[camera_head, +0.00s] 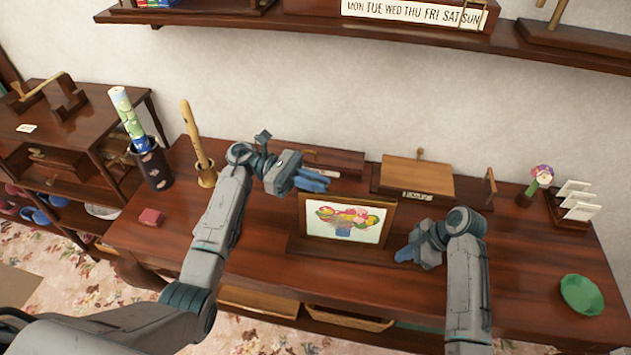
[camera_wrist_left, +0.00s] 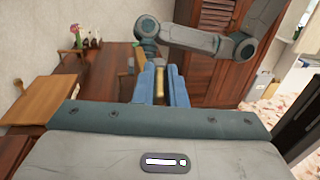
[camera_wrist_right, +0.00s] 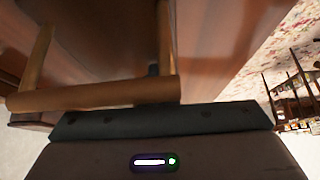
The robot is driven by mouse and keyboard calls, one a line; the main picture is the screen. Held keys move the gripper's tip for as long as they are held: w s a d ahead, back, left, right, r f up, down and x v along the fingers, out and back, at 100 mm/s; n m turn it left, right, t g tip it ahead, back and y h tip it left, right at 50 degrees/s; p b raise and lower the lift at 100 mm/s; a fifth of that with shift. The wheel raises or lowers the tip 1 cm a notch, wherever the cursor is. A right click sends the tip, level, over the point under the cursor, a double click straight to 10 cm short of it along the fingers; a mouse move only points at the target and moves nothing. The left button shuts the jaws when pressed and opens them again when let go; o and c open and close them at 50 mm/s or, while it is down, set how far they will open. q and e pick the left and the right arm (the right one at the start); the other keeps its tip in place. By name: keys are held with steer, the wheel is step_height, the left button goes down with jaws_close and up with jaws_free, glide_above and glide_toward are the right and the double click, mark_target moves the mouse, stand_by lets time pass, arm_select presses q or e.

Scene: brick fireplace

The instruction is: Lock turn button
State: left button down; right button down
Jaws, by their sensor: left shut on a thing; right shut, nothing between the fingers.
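A framed flower picture (camera_head: 345,220) stands on its dark wooden base (camera_head: 300,247) on the table. My left gripper (camera_head: 324,184) is at the frame's upper left corner, its blue fingers shut on a light wooden strip (camera_wrist_left: 160,86), which looks like the frame's edge. My right gripper (camera_head: 398,257) is shut and empty beside the frame's lower right side. In the right wrist view, wooden bars (camera_wrist_right: 95,95) fill the near view and its fingertips are hidden. I cannot make out a turn button in any view; the frame's back is hidden in the head view.
A light wooden box (camera_head: 418,175) stands behind the frame. A flute on a stand (camera_head: 195,145) and a dark cup (camera_head: 150,167) are at left. A green bowl (camera_head: 581,293) is at right. A small red box (camera_head: 151,217) lies near the left end.

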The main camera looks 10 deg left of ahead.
arm_select(q)
steer(key=shift+m+g+y, duration=0.3)
steer(key=shift+m+g, duration=0.5)
steer(key=shift+g, duration=0.6)
steer(key=c, duration=1.5)
jaws_free()
steer(key=shift+a, duration=0.1)
steer(key=v, duration=0.7)
steer(key=shift+a, duration=0.15)
